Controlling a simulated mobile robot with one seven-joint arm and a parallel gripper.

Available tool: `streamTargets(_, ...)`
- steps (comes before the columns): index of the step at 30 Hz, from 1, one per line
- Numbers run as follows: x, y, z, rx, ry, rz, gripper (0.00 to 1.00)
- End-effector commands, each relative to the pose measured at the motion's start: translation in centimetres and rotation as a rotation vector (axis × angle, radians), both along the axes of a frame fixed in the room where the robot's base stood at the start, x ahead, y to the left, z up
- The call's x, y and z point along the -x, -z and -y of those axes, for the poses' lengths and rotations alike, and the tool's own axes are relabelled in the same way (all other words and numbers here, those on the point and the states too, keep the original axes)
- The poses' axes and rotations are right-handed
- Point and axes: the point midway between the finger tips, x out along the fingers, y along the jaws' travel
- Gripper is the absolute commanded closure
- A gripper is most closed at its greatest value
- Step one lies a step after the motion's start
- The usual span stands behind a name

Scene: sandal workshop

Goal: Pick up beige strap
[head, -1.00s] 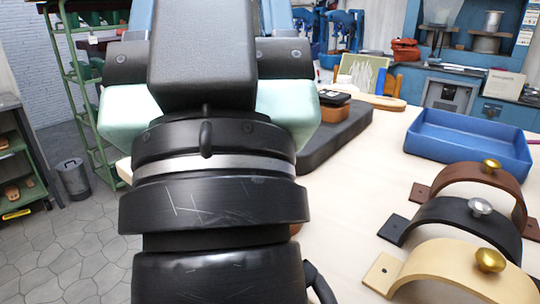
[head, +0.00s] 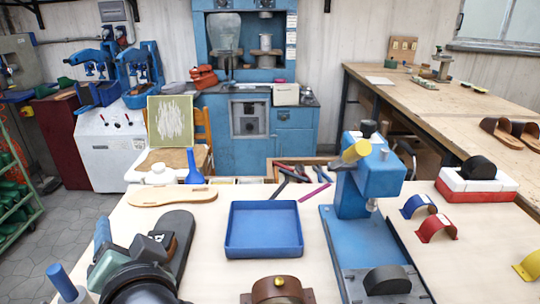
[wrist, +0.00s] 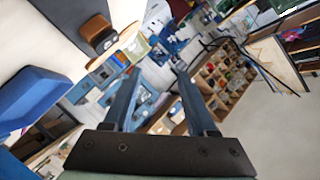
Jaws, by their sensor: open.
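The beige strap does not show in the head view or the wrist view now. The brown strap (head: 262,292), curved with a gold knob, shows at the bottom edge of the head view. My gripper (wrist: 161,75) shows in the wrist view with its two fingers apart and nothing between them. It points out across the room, not down at a strap. In the head view my arm fills the lower left, beside the dark sole-shaped board.
A blue tray (head: 264,247) sits mid-table, with a blue press (head: 372,190) to its right. Blue (head: 416,205), red (head: 437,228) and yellow (head: 530,266) straps lie further right. A wooden sole (head: 172,196) lies at the back left. Bare table shows left of the tray.

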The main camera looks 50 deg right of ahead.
Motion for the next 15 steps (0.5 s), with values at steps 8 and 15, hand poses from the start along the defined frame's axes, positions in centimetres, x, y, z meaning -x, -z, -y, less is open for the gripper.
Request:
streamTargets(8,3.6,0.7,3.5,-0.353,0.200,-0.261,0.43)
streamTargets(15,9.0,1.6,5.3,-0.640,0.441,-0.457,0.43)
